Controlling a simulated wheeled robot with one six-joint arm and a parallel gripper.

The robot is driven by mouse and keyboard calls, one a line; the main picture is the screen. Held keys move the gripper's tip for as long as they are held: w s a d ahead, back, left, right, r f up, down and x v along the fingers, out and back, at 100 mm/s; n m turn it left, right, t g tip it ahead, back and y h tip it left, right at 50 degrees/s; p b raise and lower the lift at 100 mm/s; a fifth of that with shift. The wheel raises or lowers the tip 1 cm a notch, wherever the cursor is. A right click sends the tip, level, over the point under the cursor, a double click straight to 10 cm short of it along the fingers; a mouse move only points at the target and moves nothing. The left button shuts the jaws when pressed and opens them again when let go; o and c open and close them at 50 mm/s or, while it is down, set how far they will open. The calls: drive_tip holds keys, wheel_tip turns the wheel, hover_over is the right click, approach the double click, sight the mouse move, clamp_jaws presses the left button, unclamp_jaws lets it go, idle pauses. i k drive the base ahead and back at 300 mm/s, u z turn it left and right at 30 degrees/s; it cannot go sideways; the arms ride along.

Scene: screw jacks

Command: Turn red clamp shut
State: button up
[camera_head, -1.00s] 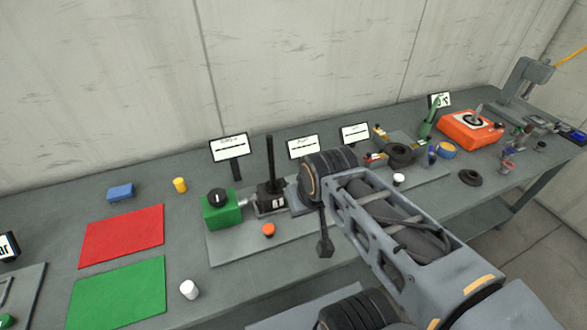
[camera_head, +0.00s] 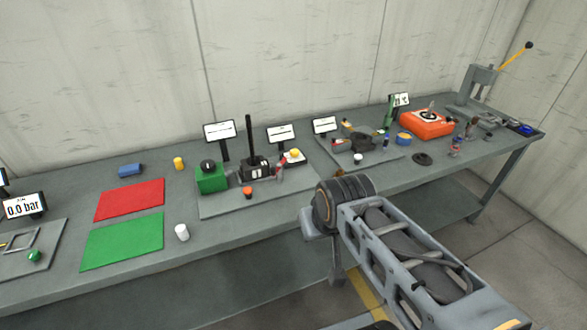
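I cannot tell for sure which thing is the red clamp. A small upright red part (camera_head: 280,169) stands at the right end of the black jack (camera_head: 256,168), on a grey plate (camera_head: 225,206). Small red pieces also lie on a second plate farther right, too small to make out. My arm reaches in from the lower right, its dark round joint in front of the bench's front edge. My gripper does not show; its fingers are hidden or out of frame.
A green block with a black knob (camera_head: 211,178) and an orange button (camera_head: 247,192) are on the jack's plate. Red (camera_head: 130,199) and green (camera_head: 122,241) mats, a white cylinder (camera_head: 182,232) and a pressure display (camera_head: 24,206) are left. An orange device (camera_head: 427,123) is right.

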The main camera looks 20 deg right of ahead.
sight(273, 171)
drive_tip(key=z, duration=0.5)
drive_tip(key=i, duration=0.85)
drive_tip(key=u, duration=0.65)
drive_tip(key=k, duration=1)
drive_tip(key=z, duration=0.85)
drive_tip(key=i, duration=0.95)
drive_tip(key=u, duration=1.85)
